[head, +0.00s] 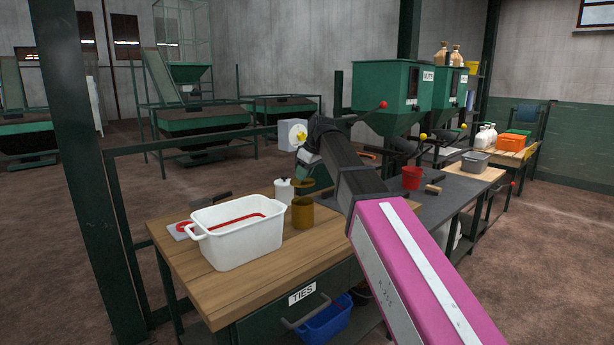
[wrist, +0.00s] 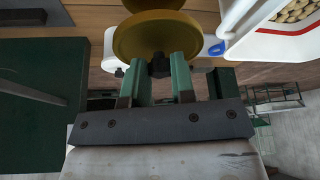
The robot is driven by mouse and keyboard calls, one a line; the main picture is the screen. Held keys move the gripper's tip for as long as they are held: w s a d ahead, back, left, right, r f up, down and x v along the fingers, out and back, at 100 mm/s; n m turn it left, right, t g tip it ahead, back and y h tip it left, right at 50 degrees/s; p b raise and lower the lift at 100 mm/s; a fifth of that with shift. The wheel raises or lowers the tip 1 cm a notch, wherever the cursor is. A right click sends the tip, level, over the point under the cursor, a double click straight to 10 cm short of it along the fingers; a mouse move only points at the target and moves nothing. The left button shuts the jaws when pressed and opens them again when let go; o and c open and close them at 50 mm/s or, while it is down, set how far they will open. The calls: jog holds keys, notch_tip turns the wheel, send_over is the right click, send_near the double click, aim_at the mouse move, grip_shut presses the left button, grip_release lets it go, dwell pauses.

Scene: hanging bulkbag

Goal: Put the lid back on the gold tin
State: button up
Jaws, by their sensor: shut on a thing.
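The gold tin (head: 302,213) stands upright on the wooden bench top, just right of the white tub. Its gold round lid (head: 301,184) is above it in the head view, with a gap between the two. In the wrist view the lid (wrist: 140,38) is a dark gold disc at the fingertips, and part of the tin (wrist: 153,4) shows beyond it. My gripper (wrist: 160,68) is shut on the lid by a small dark knob. In the head view my gripper (head: 308,170) is partly hidden by my arm. The tin's opening is not clearly visible.
A white tub (head: 235,245) stands left of the tin, with a white bottle (head: 284,191) close behind the tin. A red and white item (head: 181,230) lies at the bench's left. A red bucket (head: 411,177) stands farther right. The wooden top in front of the tin is clear.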

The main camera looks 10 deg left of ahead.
notch_tip(320, 180, down, 6)
jog(key=shift+f, duration=0.15)
dwell(0.6)
jog(key=shift+f, duration=0.15)
dwell(1.9)
jog(key=o, duration=1.5)
jog(key=shift+c, duration=0.2)
jog(key=shift+r, duration=3.5)
